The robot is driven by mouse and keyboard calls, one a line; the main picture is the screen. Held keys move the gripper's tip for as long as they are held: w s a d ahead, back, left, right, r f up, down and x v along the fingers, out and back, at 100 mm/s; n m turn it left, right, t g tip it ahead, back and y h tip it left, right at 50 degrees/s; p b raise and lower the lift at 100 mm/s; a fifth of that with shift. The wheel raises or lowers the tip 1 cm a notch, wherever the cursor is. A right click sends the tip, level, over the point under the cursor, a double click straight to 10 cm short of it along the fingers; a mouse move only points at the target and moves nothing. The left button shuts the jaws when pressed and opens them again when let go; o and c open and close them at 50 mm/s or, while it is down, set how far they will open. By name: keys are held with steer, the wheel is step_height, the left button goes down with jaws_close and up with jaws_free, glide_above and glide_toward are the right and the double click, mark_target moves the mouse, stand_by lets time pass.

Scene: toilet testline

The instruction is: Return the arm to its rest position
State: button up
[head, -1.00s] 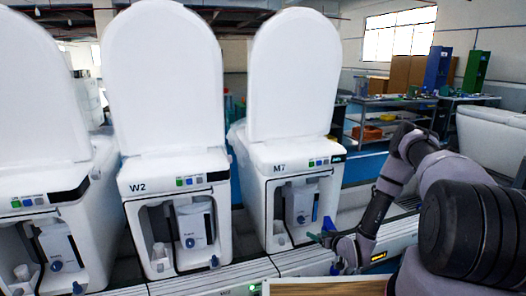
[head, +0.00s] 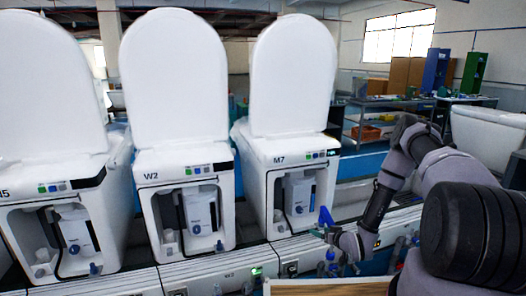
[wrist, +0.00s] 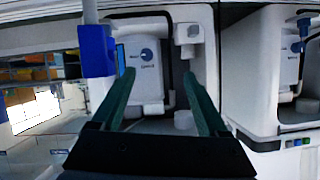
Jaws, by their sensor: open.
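My arm (head: 392,185) reaches in from the right side of the head view, bent at the elbow. My gripper (wrist: 159,74) is open in the wrist view, with two dark green fingers apart and nothing between them. In the head view its small fingers are hard to make out, just in front of the M7 toilet (head: 292,150). Beyond the fingers, the wrist view shows a white unit (wrist: 147,72) in a toilet's open bay. A blue block (wrist: 97,50) stands close beside the left finger; I cannot tell whether they touch.
The W2 toilet (head: 183,165) and another toilet (head: 60,186) stand to the left, lids raised. A conveyor edge (head: 215,270) runs along their front. A shelf with an orange bin (head: 366,132) stands behind. A white basin-like fixture (head: 488,133) is at the right.

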steer(key=w+d+r+g+h, duration=0.1)
steer(key=w+d+r, duration=0.2)
steer(key=r, duration=0.7)
steer(key=w+d+r+g+h, duration=0.15)
steer(key=w+r, duration=0.25)
steer(key=r, duration=0.6)
steer(key=s+d+r+m+h, duration=0.1)
steer(key=s+r, duration=0.2)
steer(key=r, duration=0.6)
steer(key=s+d+r+m+h, duration=0.1)
steer(key=s+d+r, duration=0.1)
steer(key=r, duration=0.7)
steer(key=s+a+r+m+g, duration=0.2)
steer(key=s+r, duration=1.2)
steer(key=r, duration=0.1)
steer(key=s+a+r+m+y, duration=0.1)
steer(key=s+a+r, duration=0.1)
steer(key=s, duration=0.8)
steer(key=s+a+r+m, duration=0.1)
steer(key=s+r, duration=0.3)
steer(key=s, duration=0.6)
steer(key=shift+a+m+g+y, duration=0.3)
steer(key=shift+a+g+y, duration=0.05)
steer(key=shift+a, duration=0.55)
